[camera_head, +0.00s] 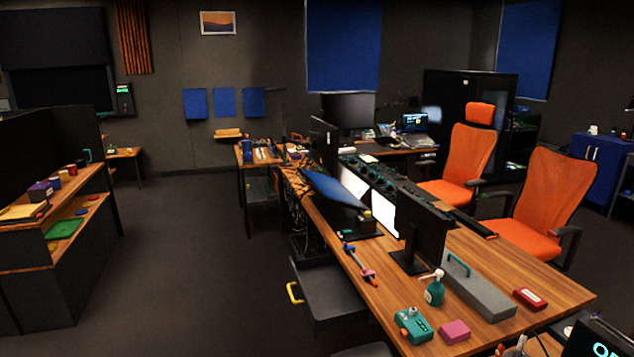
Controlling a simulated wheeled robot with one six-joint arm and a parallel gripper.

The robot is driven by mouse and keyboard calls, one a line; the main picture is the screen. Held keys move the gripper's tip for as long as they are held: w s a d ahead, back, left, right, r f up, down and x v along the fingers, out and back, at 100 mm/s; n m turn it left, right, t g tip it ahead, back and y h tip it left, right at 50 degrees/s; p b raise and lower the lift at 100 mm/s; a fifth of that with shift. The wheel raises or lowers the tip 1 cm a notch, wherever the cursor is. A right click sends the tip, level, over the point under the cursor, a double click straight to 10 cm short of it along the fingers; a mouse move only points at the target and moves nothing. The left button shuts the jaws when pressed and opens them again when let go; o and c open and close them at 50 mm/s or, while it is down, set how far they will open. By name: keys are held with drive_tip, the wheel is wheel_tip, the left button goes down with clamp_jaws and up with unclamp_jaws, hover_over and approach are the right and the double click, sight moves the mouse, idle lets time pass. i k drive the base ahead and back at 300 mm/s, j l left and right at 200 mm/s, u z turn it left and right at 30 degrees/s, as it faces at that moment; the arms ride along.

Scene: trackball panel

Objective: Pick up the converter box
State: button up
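No object carries a readable name, so I cannot tell for sure which one is the converter box. Several box-like things lie on the near end of the wooden desk (376,297). A teal device (413,326) with knobs on top sits near the front edge. A small pink block (454,332) lies just right of it. A red box with a white label (530,299) lies farther right. A long grey case with a teal handle (480,292) lies between them. My gripper is not in view.
A teal pump bottle (434,291) and a dark monitor (421,226) stand behind the teal device. A drawer with a yellow handle (295,292) juts out left of the desk. Orange chairs (545,200) stand behind the desk. Open floor (190,260) lies left, before a shelf (75,195).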

sight(419, 331)
drive_tip(key=k+j, duration=0.1)
drive_tip(key=i+l+z, duration=0.1)
drive_tip(key=i, duration=0.55)
drive_tip(key=i+l, duration=0.15)
drive_tip(key=i, duration=0.45)
drive_tip(key=z, duration=0.05)
